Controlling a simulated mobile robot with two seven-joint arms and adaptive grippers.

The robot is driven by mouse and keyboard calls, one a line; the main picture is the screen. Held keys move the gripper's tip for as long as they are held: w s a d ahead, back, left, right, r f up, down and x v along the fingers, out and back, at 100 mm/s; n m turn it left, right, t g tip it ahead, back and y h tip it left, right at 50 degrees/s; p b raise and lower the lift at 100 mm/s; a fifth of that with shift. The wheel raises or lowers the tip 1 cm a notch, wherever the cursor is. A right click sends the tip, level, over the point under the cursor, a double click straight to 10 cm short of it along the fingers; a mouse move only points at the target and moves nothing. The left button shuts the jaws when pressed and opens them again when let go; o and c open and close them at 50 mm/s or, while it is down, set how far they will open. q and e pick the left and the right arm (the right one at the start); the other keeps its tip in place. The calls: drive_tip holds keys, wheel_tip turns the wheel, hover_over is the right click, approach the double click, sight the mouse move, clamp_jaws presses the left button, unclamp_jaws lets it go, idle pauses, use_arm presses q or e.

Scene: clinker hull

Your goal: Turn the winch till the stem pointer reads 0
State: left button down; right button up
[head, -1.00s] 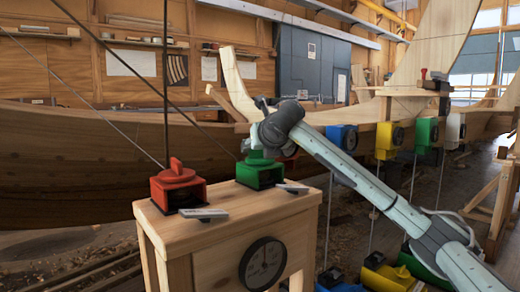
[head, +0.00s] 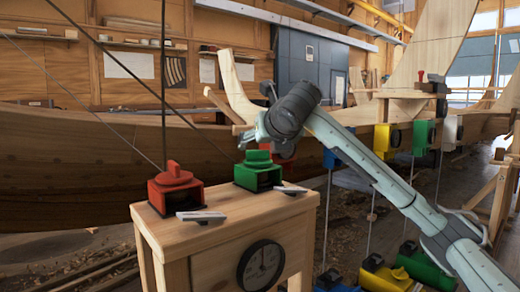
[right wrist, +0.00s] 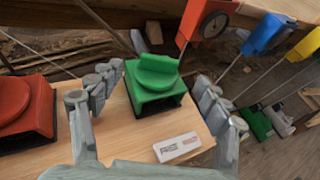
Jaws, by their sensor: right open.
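A wooden stand (head: 225,237) carries a red winch (head: 176,192) on the left and a green winch (head: 257,176) on the right, each with a raised knob. A round dark-rimmed dial (head: 262,266) is on the stand's front; its hand points about straight up, its figures too small to read. My right gripper (head: 258,143) is just above and behind the green winch. In the right wrist view its fingers (right wrist: 155,98) are spread to either side of the green winch (right wrist: 155,82) with nothing held. Whether they touch the knob I cannot tell. My left gripper is out of view.
Small label plates lie before the winches, one (right wrist: 177,147) by the green. Thin lines rise from near the red winch. The planked hull (head: 80,150) runs behind the stand. Blue, yellow and green boxes (head: 387,141) hang at the right, others stand on the floor below.

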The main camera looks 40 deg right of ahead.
drive_tip(key=v, duration=0.3)
drive_tip(key=shift+s+a, duration=0.15)
drive_tip(key=shift+s, duration=0.1)
idle(0.4)
